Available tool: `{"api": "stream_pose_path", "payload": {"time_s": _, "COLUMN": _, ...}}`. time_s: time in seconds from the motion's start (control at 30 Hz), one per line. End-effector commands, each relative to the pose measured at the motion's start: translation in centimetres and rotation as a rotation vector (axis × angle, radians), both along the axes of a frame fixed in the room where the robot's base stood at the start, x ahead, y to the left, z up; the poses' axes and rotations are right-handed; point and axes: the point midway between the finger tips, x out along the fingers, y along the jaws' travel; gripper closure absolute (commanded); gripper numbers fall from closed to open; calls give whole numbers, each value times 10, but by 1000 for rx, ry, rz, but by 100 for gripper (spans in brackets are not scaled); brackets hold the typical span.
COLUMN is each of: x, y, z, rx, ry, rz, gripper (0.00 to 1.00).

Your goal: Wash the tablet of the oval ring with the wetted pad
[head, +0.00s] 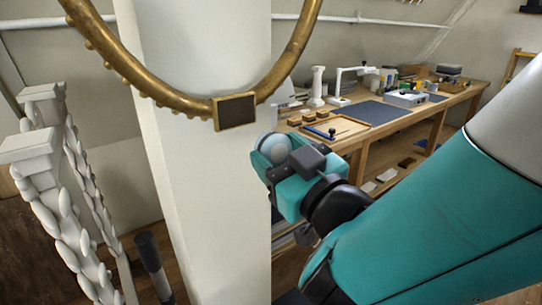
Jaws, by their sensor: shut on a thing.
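The oval ring (133,70) is a large gilt band with small beads along its outer edge. Only its lower part shows, in front of a white post. The tablet (236,110) is a small dark rectangle in a thin gilt frame at the bottom of the ring. My gripper (271,152) is below and to the right of the tablet, apart from it in the picture. It is shut on a pale rounded thing that appears to be the pad (273,146). The pad is partly hidden by the teal fingers, and I cannot tell whether it is wet.
The broad white post (205,210) stands behind the ring. Carved white supports (65,215) and a dark upright cylinder (152,262) are at the left. A wooden workbench (440,108) with a dark mat, a tray and tools stands behind my arm.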

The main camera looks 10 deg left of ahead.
Motion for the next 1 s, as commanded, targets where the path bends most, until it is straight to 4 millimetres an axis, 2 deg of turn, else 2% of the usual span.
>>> {"api": "stream_pose_path", "payload": {"time_s": 0.03, "x": -13, "y": 6, "z": 11, "rx": 27, "ry": -22, "rz": 33, "gripper": 64}}
{"api": "stream_pose_path", "payload": {"time_s": 0.13, "x": -30, "y": 12, "z": 28, "rx": 54, "ry": -48, "rz": 76, "gripper": 64}}
{"api": "stream_pose_path", "payload": {"time_s": 0.4, "x": -42, "y": 17, "z": 40, "rx": 67, "ry": -63, "rz": 107, "gripper": 64}}
{"api": "stream_pose_path", "payload": {"time_s": 1.0, "x": -8, "y": 57, "z": 42, "rx": 64, "ry": -63, "rz": 107, "gripper": 64}}
